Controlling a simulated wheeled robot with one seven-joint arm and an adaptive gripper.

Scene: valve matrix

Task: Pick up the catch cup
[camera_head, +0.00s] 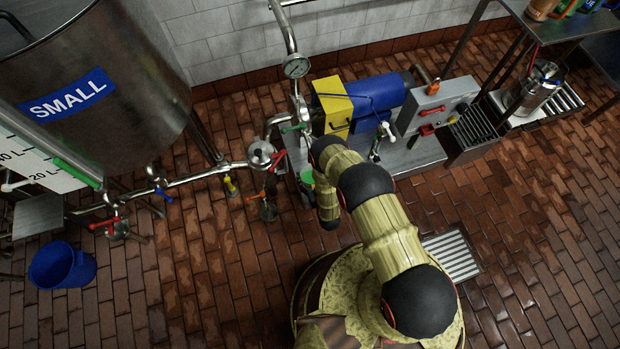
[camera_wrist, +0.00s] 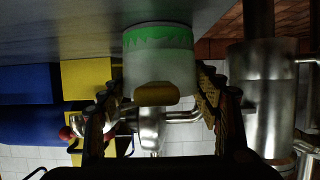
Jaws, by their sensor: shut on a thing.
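The catch cup (camera_wrist: 160,68) is a pale cup with a green band, seen close up in the wrist view. My gripper (camera_wrist: 158,88) has one finger on each side of it and is shut on it. A rounded yellow piece shows in front of the cup's wall. In the head view, only a small green part of what looks like the cup (camera_head: 307,177) shows, beside the pump's metal base and left of my arm. My arm hides most of the gripper there. I cannot tell whether the cup touches the surface beneath it.
A blue pump motor (camera_head: 376,95) with a yellow housing (camera_head: 334,103) stands just behind. Steel pipes and a valve (camera_head: 261,154) with coloured handles are close on the left. A grey control box (camera_head: 439,106) is at right. A blue bucket (camera_head: 62,266) stands on the floor.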

